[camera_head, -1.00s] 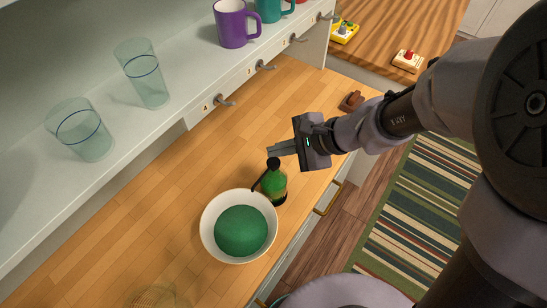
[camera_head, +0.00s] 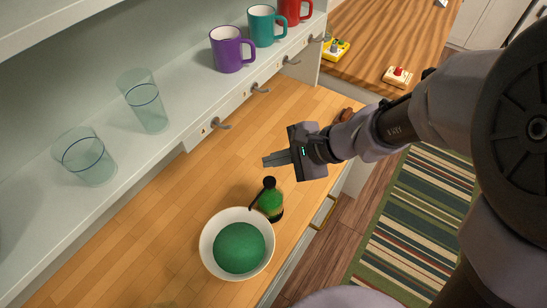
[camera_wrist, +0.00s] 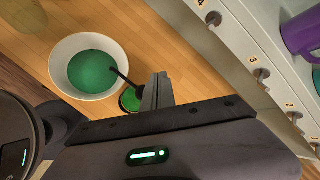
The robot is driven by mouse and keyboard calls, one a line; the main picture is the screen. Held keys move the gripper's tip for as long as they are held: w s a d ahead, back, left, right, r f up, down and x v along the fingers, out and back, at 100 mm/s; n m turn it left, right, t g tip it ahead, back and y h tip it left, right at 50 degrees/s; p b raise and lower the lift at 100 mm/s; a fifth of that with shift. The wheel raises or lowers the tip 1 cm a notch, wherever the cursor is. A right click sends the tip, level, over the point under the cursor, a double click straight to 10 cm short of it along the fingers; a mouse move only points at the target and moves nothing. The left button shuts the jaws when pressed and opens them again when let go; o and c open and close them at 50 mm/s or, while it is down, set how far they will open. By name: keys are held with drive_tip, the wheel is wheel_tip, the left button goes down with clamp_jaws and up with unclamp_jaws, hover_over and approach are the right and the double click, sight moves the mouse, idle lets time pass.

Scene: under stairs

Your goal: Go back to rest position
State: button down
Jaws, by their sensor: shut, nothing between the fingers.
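My gripper (camera_head: 277,160) is shut and empty, held above the wooden counter (camera_head: 160,205) on the far side of a green bottle. In the wrist view its shut fingers (camera_wrist: 158,92) show beside the bottle. The green bottle (camera_head: 270,203) with a black cap and thin dark spout stands upright at the edge of a white bowl. The bowl (camera_head: 205,258) holds green contents (camera_head: 240,248). In the wrist view the bottle (camera_wrist: 130,101) is partly hidden behind my fingers, and the bowl (camera_wrist: 58,60) is at the upper left.
A shelf holds two clear glasses (camera_head: 146,105) (camera_head: 85,158) and purple (camera_head: 231,50), teal (camera_head: 264,27) and red mugs (camera_head: 294,10). Hooks (camera_head: 220,124) line its front edge. A brown object (camera_head: 345,114) lies behind my arm. A red-button box (camera_head: 397,76) sits on another wooden surface.

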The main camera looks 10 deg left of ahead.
drive_tip(key=s+d+n+t+h+b, duration=0.2)
drive_tip(key=s+d+b, duration=0.3)
drive_tip(key=d, duration=0.4)
drive_tip(key=s+d+r+n+t+h+b, duration=0.1)
drive_tip(key=s+d+n+t+h+b, duration=0.1)
drive_tip(key=s+d+n+h+b, duration=0.2)
drive_tip(key=s+d+h+b, duration=0.1)
drive_tip(key=s+d, duration=0.2)
drive_tip(key=d, duration=0.2)
drive_tip(key=shift+s+d+n, duration=0.15)
drive_tip(key=shift+d+n, duration=0.1)
drive_tip(key=shift+n, duration=0.15)
